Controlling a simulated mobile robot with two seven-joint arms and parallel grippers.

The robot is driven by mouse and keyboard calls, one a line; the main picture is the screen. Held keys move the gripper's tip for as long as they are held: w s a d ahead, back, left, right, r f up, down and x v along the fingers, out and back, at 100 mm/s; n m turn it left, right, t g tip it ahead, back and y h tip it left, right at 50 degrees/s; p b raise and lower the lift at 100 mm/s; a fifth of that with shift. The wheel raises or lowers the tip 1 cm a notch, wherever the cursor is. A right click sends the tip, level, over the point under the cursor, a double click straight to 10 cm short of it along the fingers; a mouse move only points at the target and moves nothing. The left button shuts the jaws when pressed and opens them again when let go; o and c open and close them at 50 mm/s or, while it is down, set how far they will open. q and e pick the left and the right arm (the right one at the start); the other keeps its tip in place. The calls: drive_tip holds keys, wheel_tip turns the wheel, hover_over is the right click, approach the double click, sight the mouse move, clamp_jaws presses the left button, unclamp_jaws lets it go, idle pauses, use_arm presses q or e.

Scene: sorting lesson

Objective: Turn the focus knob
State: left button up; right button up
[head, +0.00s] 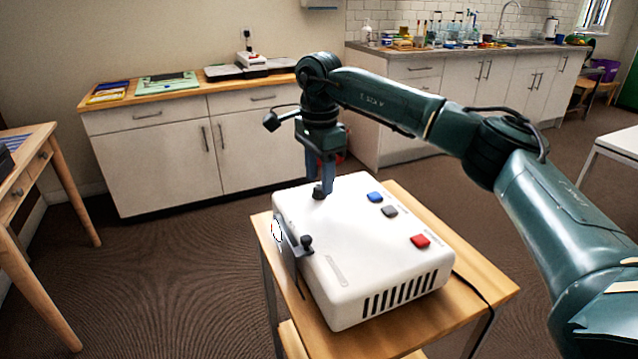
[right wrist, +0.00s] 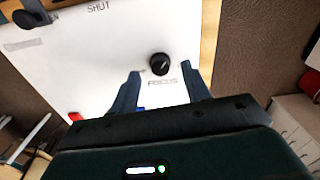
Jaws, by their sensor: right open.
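The focus knob (head: 319,193) is a small round black knob on top of a white box-shaped device (head: 350,240), near its far edge. In the right wrist view the knob (right wrist: 159,64) has a light pointer line, and a printed label beside it reads FOCUS. My right gripper (head: 321,177) points down at the knob from above. In the right wrist view my right gripper (right wrist: 162,80) is open, with one finger on each side of the knob's position and nothing between the fingers. Whether a finger touches the knob cannot be told. My left gripper is not in view.
The device stands on a small wooden table (head: 490,285). On its top are a blue button (head: 375,197), a grey button (head: 390,211) and a red button (head: 420,241). A black lever (head: 305,243) stands at its left edge. A cable hangs at the right.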

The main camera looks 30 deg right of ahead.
drive_tip(key=shift+f, duration=0.95)
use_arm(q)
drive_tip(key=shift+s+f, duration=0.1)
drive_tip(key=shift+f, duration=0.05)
use_arm(e)
drive_tip(key=c, duration=1)
drive_tip(key=shift+r+m+p, duration=0.2)
drive_tip(key=shift+m+p, duration=0.3)
drive_tip(key=shift+p, duration=0.1)
drive_tip(key=shift+m, duration=0.4)
drive_tip(key=shift+f+m+p, duration=0.2)
drive_tip(key=shift+m+p, duration=0.2)
drive_tip(key=shift+m, duration=0.2)
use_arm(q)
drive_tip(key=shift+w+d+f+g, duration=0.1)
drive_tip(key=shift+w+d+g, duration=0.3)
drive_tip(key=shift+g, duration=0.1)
use_arm(e)
drive_tip(key=o, duration=1)
